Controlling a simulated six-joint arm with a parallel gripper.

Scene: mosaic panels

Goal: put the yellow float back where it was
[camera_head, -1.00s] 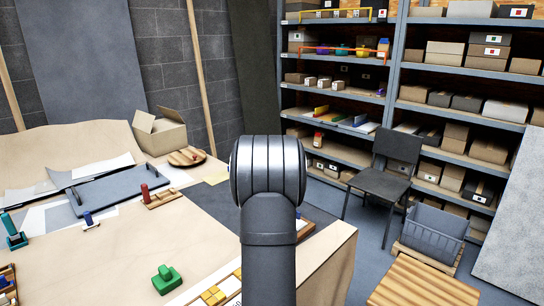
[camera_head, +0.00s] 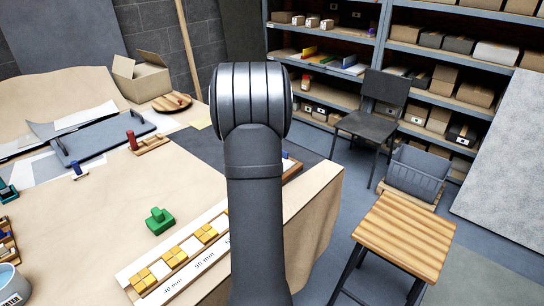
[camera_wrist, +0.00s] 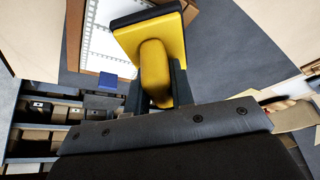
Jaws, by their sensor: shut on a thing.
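The yellow float (camera_wrist: 148,38) shows in the wrist view, with a yellow plate edged in black and a yellow grip. My gripper (camera_wrist: 158,88) is shut on the float's grip. The float covers part of a wood-framed white board with a grid (camera_wrist: 107,42) behind it; I cannot tell the gap between them. In the head view my own arm hides the gripper and the float. A green float-like tool (camera_head: 160,220) stands on the workbench (camera_head: 110,225).
A white strip with yellow tiles (camera_head: 186,250) lies along the bench's front edge. A red-handled tool (camera_head: 133,141) and an open cardboard box (camera_head: 140,77) are farther back. A slatted stool (camera_head: 405,235), a dark chair (camera_head: 375,115) and shelving stand right.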

